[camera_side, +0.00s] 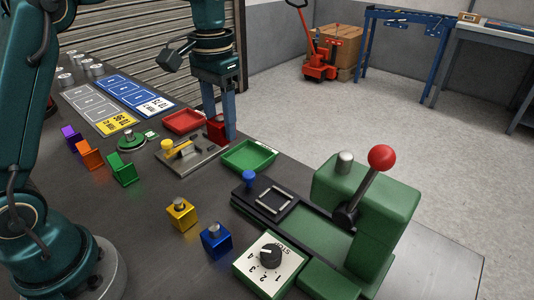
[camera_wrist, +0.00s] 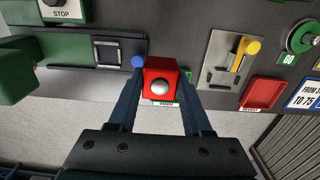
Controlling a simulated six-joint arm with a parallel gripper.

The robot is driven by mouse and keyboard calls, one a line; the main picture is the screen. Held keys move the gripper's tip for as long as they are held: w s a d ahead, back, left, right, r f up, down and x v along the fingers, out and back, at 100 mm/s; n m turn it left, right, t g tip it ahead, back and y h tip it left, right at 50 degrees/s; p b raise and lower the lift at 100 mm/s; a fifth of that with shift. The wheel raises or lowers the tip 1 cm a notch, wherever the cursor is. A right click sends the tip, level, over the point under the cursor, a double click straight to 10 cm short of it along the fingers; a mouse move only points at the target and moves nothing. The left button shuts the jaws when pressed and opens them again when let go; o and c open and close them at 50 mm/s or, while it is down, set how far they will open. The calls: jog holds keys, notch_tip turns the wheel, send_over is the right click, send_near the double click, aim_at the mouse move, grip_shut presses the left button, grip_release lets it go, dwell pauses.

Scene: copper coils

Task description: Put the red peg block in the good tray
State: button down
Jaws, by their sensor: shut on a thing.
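My gripper (camera_side: 226,132) points down and is shut on the red peg block (camera_side: 215,131), holding it in the air. The wrist view shows the red block (camera_wrist: 152,69) between both fingers, with its silver peg facing the camera. The good tray is the green tray (camera_side: 262,150), right of the held block in the side view. In the wrist view the block hides most of this tray, leaving a green edge (camera_wrist: 188,75) and a "GOOD" label (camera_wrist: 166,104) showing.
A red tray (camera_side: 172,122) and a grey plate with a yellow-knobbed clamp (camera_side: 201,159) are near. A green press (camera_side: 365,205) with a red-ball lever stands right. Yellow (camera_side: 181,216), blue (camera_side: 216,242), green (camera_side: 122,172), orange (camera_side: 90,157) and purple (camera_side: 71,139) blocks sit on the bench.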

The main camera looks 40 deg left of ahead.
aim_at(218, 117)
jog(key=shift+a+r, duration=0.2)
jog(key=shift+r, duration=1.4)
jog(key=shift+r, duration=0.1)
jog(key=shift+s+a+r, duration=0.15)
jog(key=shift+s+r, duration=0.1)
jog(key=shift+r, duration=0.05)
jog(key=shift+s+f, duration=0.5)
jog(key=shift+s, duration=2.65)
jog(key=w, duration=0.2)
jog(key=w+f, duration=0.1)
jog(key=w, duration=0.3)
jog(key=shift+w+f, duration=0.1)
jog(key=shift+f, duration=0.25)
jog(key=shift+w+f, duration=0.25)
jog(key=shift+f, duration=0.35)
